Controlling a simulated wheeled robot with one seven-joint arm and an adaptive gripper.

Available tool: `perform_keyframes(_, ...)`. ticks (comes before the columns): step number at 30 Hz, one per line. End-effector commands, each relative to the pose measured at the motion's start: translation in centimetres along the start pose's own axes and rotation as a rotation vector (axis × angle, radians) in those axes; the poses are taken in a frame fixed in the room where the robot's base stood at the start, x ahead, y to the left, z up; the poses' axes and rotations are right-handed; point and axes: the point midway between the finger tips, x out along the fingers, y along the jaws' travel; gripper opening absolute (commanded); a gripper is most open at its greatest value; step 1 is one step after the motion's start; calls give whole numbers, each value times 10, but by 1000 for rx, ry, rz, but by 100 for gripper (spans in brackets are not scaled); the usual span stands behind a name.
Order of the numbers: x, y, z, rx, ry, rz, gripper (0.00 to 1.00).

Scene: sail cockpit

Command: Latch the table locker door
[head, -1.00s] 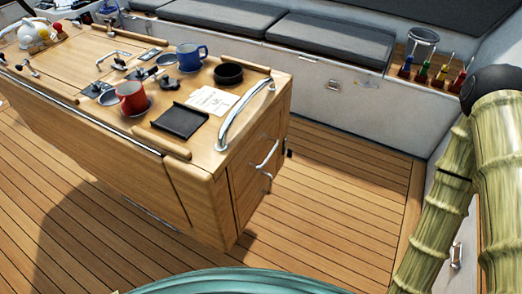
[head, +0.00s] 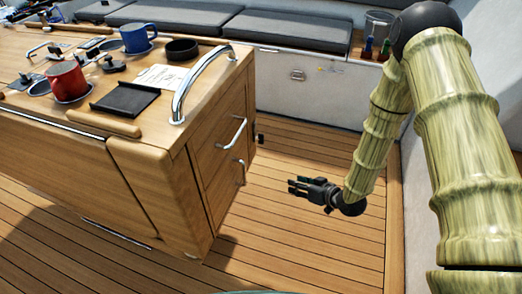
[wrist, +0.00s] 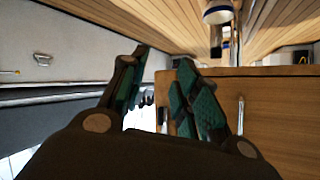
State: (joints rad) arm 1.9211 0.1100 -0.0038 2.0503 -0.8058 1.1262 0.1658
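The wooden table's locker door (head: 213,165) is on the near right end of the table, below the steel rail. It looks about flush with its frame; I cannot tell whether it is latched. An upper bar handle (head: 234,132) and a lower bar handle (head: 240,172) stick out from this end. My gripper (head: 292,186) is to the right of them, apart from the door, its fingers pointing left. The fingers are spread and empty. In the wrist view my gripper (wrist: 160,68) shows open, with the wooden end panel (wrist: 285,135) and one handle (wrist: 241,115) to its right.
The tabletop holds a red mug (head: 67,81), a blue mug (head: 138,37), a black bowl (head: 182,49) and a black tray (head: 125,98). A steel rail (head: 200,78) rises at the table's end. Plank floor (head: 300,235) is clear. A white bench (head: 330,97) stands behind.

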Motion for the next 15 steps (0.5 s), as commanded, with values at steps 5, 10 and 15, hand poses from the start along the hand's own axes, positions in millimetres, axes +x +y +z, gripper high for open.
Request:
perform_keyframes(5,40,14,-55,-148,196,-184,31)
perform_keyframes(10,51,14,-101,-277,329,-359,31)
perform_keyframes(15,49,12,-128,-370,397,-488,31)
